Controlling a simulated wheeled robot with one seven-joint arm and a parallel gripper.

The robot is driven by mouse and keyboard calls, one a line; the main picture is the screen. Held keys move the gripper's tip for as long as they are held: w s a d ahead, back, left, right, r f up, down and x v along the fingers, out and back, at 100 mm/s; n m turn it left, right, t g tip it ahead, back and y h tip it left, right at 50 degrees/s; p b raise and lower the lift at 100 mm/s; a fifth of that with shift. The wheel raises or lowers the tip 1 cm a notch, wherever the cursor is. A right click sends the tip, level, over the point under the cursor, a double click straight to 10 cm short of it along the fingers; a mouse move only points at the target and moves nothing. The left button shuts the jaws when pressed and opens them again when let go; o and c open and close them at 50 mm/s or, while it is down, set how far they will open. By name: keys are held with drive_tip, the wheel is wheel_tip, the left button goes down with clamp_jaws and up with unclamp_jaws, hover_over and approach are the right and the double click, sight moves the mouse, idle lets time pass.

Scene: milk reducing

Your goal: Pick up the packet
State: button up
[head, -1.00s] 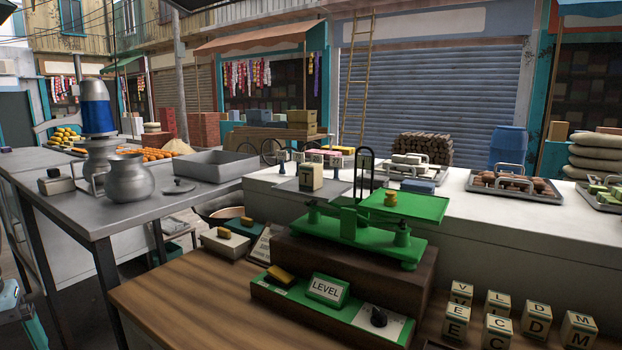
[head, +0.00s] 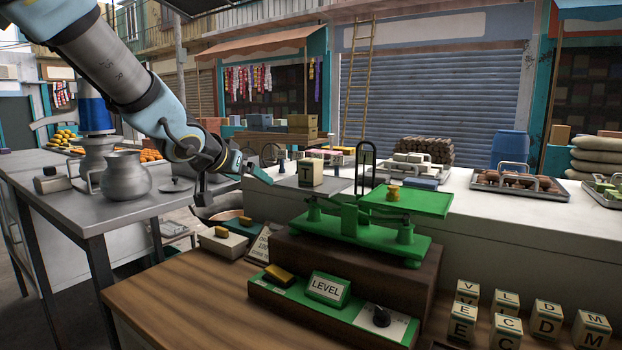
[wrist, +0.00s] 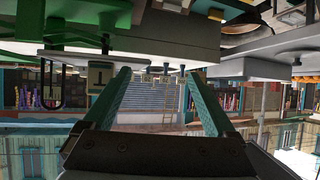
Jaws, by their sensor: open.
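No thing is plainly marked as a packet. A blue flat block (head: 421,183) lies on the white counter behind the scale.
The green right pan (head: 410,203) carries a small yellow weight (head: 394,193). A black loop (head: 366,165) rises between the pans. A metal pot (head: 126,178) stands on the left table. Several lettered cubes (head: 547,317) stand at the front right. The wooden table front (head: 180,295) is clear.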

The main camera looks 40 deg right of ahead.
sight(306, 165)
drive_tip(key=s+d+r, duration=0.1)
drive_tip(key=s+d, duration=0.1)
drive_tip(key=s+d+r+m+g+h, duration=0.1)
drive_tip(key=s+d, duration=0.1)
drive_tip(key=d, duration=0.1)
drive_tip(key=s+d+r+m+g+h, duration=0.1)
drive_tip(key=s+d, duration=0.1)
drive_tip(key=shift+s+d+r, duration=0.15)
drive_tip(key=shift+d+r, duration=0.15)
drive_tip(key=shift+d, duration=0.1)
drive_tip(key=shift+h, duration=0.3)
drive_tip(key=b+x, duration=0.1)
drive_tip(key=x, duration=0.3)
drive_tip(key=shift+d+f, duration=0.15)
drive_tip(key=shift+d, duration=0.15)
drive_tip(key=shift+x, duration=2.95)
drive_tip(key=shift+a+f, duration=0.1)
drive_tip(key=shift+f, duration=0.1)
